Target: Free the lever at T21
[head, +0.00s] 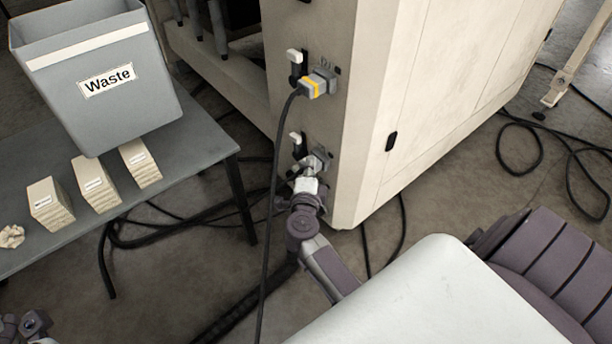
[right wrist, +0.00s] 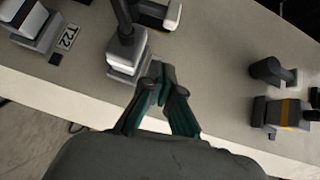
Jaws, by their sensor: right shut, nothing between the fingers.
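The cream machine face carries an upper grey connector with a yellow band (head: 318,84) and a lower grey connector (head: 319,158) in the head view. A pale-tipped lever (head: 296,138) stands beside the lower one, and another (head: 295,56) beside the upper one. My right gripper (head: 309,170) is at the lower connector; in the right wrist view its fingers (right wrist: 164,85) are shut and empty, close to a grey connector (right wrist: 126,52). A pale-tipped lever (right wrist: 173,15) lies above them. No T21 label is readable. Only the edge of my left gripper (head: 32,322) shows.
The right wrist view shows a T22 label (right wrist: 68,37) at left and an orange-banded connector (right wrist: 282,114) at right. A black cable (head: 274,190) hangs from the upper connector. A table (head: 200,150) holds a Waste bin (head: 105,110) and card stacks (head: 97,184).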

